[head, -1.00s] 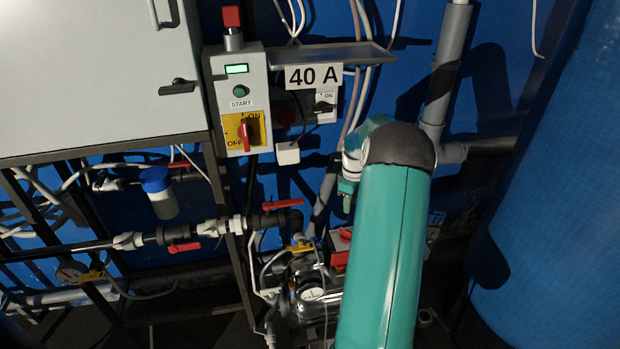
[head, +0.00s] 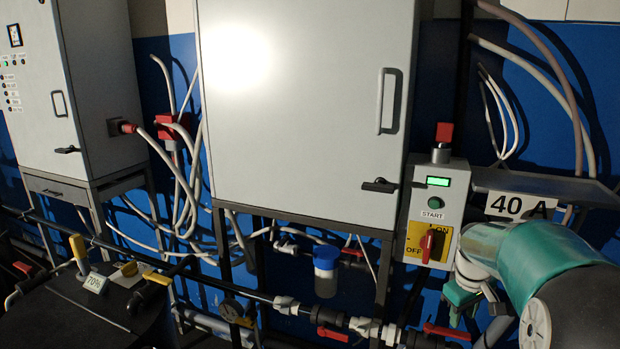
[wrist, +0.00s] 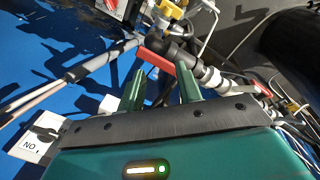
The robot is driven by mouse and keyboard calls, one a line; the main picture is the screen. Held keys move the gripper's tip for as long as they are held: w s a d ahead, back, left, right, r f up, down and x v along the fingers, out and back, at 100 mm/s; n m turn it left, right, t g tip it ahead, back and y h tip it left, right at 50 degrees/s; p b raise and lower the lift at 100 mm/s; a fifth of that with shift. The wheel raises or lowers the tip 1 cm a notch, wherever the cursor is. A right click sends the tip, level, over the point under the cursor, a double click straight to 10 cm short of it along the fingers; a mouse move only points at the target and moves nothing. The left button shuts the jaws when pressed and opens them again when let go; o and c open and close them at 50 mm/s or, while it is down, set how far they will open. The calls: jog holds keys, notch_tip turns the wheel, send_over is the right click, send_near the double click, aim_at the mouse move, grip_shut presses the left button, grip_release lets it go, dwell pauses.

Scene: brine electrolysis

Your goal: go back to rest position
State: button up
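My arm shows at the lower right of the head view, its green and black links bent in front of the wall. My gripper (head: 463,305) points down there, below the START control box (head: 436,213). In the wrist view my gripper (wrist: 160,75) has its two green fingers apart with nothing held between them. A red valve handle (wrist: 157,60) shows beyond the fingers; I see no contact. The box has a lit green display, a green button and a red ON/OFF switch (head: 432,243) on a yellow plate.
A large grey cabinet (head: 300,120) fills the middle, with a smaller one (head: 75,90) at left. Pipes with a red-handled valve (head: 333,334) run below. A blue-capped container (head: 326,270) hangs there. A black tank (head: 85,310) with yellow-handled valves stands lower left.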

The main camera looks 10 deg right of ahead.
jog(key=s+a+r+t, duration=0.1)
jog(key=s+a+r, duration=0.1)
jog(key=a+r, duration=0.5)
jog(key=s+a+m+t, duration=0.1)
jog(key=s+a, duration=0.7)
jog(key=a, duration=0.2)
jog(key=s+a+m+t+y, duration=0.1)
jog(key=s+a+t, duration=0.1)
jog(key=s+a, duration=0.6)
jog(key=a, duration=0.2)
jog(key=shift+a+r+y, duration=0.3)
jog(key=shift+a+r, duration=0.1)
jog(key=shift+s+d, duration=0.1)
